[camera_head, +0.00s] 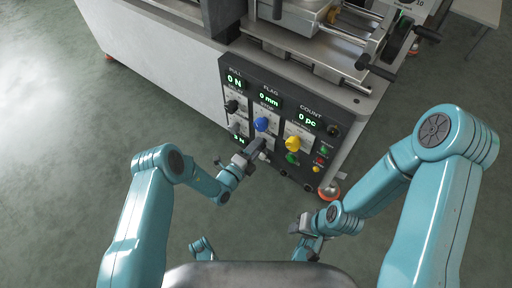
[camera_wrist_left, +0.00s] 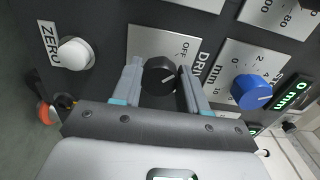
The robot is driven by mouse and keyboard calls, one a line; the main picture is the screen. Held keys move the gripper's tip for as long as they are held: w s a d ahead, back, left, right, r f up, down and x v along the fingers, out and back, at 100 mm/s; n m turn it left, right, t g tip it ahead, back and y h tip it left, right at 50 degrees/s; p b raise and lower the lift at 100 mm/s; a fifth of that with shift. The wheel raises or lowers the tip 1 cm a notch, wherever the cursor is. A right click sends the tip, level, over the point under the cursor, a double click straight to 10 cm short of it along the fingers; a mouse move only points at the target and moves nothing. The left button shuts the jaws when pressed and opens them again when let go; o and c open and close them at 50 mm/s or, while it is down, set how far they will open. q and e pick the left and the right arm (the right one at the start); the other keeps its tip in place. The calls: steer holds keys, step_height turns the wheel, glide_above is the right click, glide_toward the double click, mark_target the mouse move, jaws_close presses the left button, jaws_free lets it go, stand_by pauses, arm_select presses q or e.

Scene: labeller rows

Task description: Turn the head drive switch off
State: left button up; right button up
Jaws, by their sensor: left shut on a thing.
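The head drive switch is a black round knob (camera_wrist_left: 158,76) on a pale plate (camera_wrist_left: 150,42) in the left wrist view. The plate carries the word OFF to the knob's upper right, with part of a DRIVE label beside it. A faint pale line shows on the knob's right part; its exact direction is hard to tell. My left gripper (camera_wrist_left: 158,88) is shut on this knob, one finger on each side. In the head view my left gripper (camera_head: 256,148) reaches the lower control panel and hides the knob. My right gripper (camera_head: 299,226) hangs low, away from the panel; its jaws are unclear.
A blue knob (camera_wrist_left: 251,92) sits right of the switch and a white ZERO knob (camera_wrist_left: 75,52) left of it. The dark panel (camera_head: 246,64) also has a yellow knob (camera_head: 293,143), a black knob (camera_head: 231,106) and small buttons. Cranks (camera_head: 376,68) project above.

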arm_select(q)
steer(key=shift+s+f, duration=0.1)
steer(key=shift+s, duration=0.05)
steer(key=o, duration=1.1)
steer(key=shift+c, duration=0.2)
steer(key=p+v, duration=0.5)
steer(key=v, duration=1.1)
steer(key=shift+s, duration=0.1)
